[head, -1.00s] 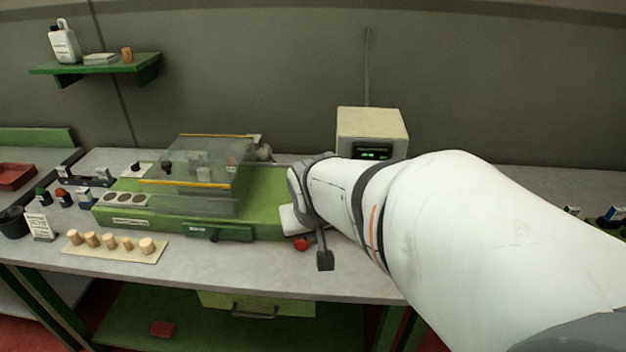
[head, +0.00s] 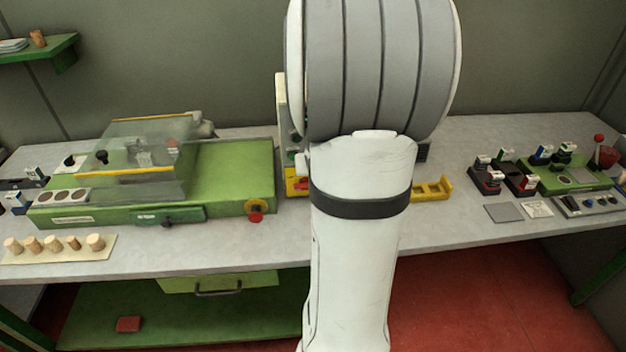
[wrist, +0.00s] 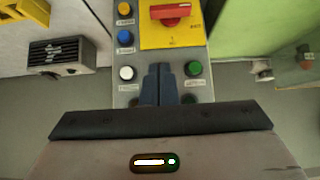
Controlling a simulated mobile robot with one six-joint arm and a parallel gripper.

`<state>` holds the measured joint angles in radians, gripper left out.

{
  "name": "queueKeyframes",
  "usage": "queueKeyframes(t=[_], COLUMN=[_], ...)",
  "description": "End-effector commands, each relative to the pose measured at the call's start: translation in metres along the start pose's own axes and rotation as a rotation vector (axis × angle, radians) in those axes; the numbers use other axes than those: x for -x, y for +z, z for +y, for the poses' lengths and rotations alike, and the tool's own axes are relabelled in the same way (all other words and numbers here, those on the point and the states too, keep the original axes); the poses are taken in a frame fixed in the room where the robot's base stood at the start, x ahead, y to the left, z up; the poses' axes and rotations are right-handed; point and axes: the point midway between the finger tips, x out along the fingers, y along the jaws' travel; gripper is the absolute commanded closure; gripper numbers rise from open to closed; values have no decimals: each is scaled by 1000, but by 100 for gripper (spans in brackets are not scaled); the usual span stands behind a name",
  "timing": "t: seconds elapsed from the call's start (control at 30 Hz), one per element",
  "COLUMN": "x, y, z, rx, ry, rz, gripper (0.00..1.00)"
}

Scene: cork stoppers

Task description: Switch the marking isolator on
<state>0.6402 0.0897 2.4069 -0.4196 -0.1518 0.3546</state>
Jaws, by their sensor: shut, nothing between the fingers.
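The likely marking isolator is a red rotary handle (wrist: 170,13) on a yellow plate (wrist: 188,38), at the top of a grey control panel in the wrist view. The handle lies roughly crosswise in the picture; its labels are too small to read. In the head view a bit of yellow and red (head: 298,185) shows beside my arm, which hides most of the panel. My gripper (wrist: 160,70) is shut and empty in the wrist view, over the panel's lower part, between a white button (wrist: 126,73) and a green button (wrist: 194,68), apart from the handle.
A yellow button (wrist: 124,9) and a blue button (wrist: 125,38) sit left of the plate. A green machine (head: 235,175) with a red knob (head: 256,216) stands left of my arm. A yellow tray (head: 432,190) is at right. Bench top between tray and right-hand devices is clear.

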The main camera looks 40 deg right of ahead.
Motion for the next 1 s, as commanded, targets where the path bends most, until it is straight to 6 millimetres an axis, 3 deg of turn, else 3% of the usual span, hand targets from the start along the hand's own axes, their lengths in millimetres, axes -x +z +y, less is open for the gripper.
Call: queueKeyframes(t=[0.6, 1.0], x=[-102, -125], y=[4, 28], z=[-1, -2], rx=[1, 3], ry=[-1, -1], rz=[-6, -2], gripper=[100, 100])
